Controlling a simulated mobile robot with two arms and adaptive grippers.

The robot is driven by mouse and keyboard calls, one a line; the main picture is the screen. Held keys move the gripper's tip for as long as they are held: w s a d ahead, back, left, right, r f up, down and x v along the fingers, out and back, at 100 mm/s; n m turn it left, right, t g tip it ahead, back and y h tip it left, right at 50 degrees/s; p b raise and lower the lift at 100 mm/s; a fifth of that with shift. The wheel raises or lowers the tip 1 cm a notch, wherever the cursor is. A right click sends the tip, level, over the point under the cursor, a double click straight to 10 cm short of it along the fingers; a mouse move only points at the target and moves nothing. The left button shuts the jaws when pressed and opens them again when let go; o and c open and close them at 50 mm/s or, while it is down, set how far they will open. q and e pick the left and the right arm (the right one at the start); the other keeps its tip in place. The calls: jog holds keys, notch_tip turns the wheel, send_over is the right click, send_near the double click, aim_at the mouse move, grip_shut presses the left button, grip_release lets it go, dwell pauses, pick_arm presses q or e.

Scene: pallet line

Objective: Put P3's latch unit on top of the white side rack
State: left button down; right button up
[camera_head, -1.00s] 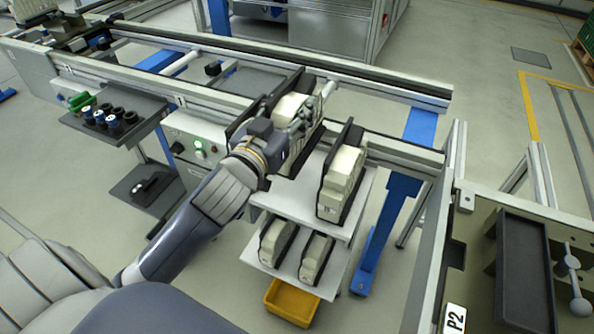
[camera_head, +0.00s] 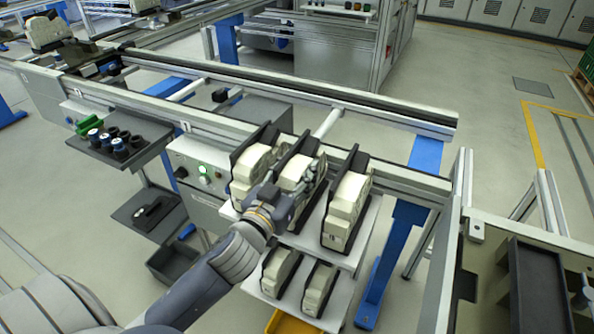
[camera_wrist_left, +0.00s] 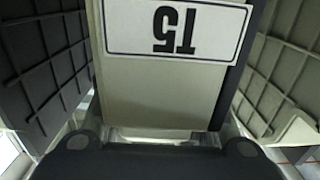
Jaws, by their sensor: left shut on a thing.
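The white side rack (camera_head: 369,235) stands beside the rail line, its top shelf carrying cream units with dark back plates. My left gripper (camera_head: 291,186) is shut on a latch unit (camera_head: 302,168), upright between a left unit (camera_head: 254,165) and a right unit (camera_head: 345,208) on that shelf. The held unit also fills the left wrist view (camera_wrist_left: 160,90), with an upside-down T5 label. Whether its base rests on the shelf is hidden by my gripper. No P3 mark can be read. My right gripper is not in view.
Two smaller units (camera_head: 281,271) stand on the rack's lower shelf (camera_head: 334,317), above a yellow bin (camera_head: 290,325). A tray of cups (camera_head: 119,143) and a control box (camera_head: 203,172) are to the left. A dark fixture (camera_head: 540,285) is at the right.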

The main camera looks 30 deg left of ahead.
aim_at(283, 188)
pick_arm(q)
jog(key=c, duration=0.9)
grip_release()
jog(key=shift+f, duration=0.1)
jog(key=shift+r, duration=0.2)
jog(key=shift+s+f, duration=0.15)
jog(key=shift+s, duration=0.1)
jog(key=s+b, duration=0.1)
jog(key=s, duration=0.4)
jog(key=shift+s+d, duration=0.15)
jog(key=shift+s, duration=0.2)
jog(key=s+p, duration=0.2)
jog(key=s, duration=0.3)
jog(key=shift+s+d+p, duration=0.15)
jog(key=shift+s+p, duration=0.2)
jog(key=shift+s, duration=0.05)
